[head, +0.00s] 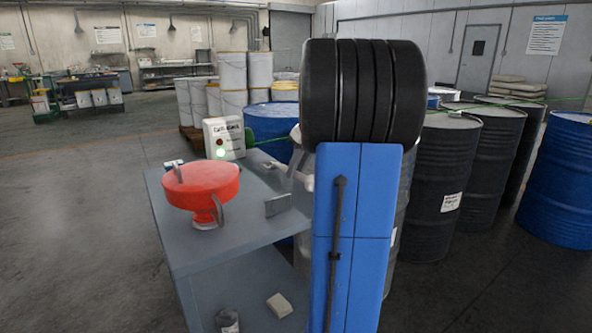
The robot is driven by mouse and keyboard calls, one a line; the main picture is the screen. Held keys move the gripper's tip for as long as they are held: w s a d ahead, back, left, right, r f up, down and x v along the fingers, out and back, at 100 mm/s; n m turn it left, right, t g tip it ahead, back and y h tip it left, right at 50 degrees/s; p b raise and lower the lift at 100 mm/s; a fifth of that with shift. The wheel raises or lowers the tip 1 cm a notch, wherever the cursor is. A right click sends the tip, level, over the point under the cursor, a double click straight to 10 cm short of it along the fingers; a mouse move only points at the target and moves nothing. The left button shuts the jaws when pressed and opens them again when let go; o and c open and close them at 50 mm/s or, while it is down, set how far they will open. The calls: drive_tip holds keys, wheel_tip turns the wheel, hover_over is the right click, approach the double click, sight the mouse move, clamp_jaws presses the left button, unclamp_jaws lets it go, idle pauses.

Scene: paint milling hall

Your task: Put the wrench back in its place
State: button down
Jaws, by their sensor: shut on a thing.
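I cannot make out the wrench in the head view. My own blue arm link with its black ribbed joint fills the middle of the picture and hides what is behind it. My gripper is not visible; it may be behind this link. A pale slim part (301,178) shows just left of the link, partly covered, and I cannot tell what it is. The grey bench (245,236) stands left of my arm. A small upright grey plate (278,205) is on its right side. No marked place for a wrench can be made out.
Dark drums (447,180) and a blue drum (562,180) crowd the right. Floor at left is clear.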

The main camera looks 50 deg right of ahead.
drive_tip(key=shift+f, duration=0.15)
idle(0.3)
drive_tip(key=shift+f, duration=0.7)
idle(0.8)
drive_tip(key=shift+r, duration=0.15)
drive_tip(key=shift+r, duration=0.65)
drive_tip(key=shift+f, duration=0.8)
idle(1.1)
drive_tip(key=shift+r, duration=0.15)
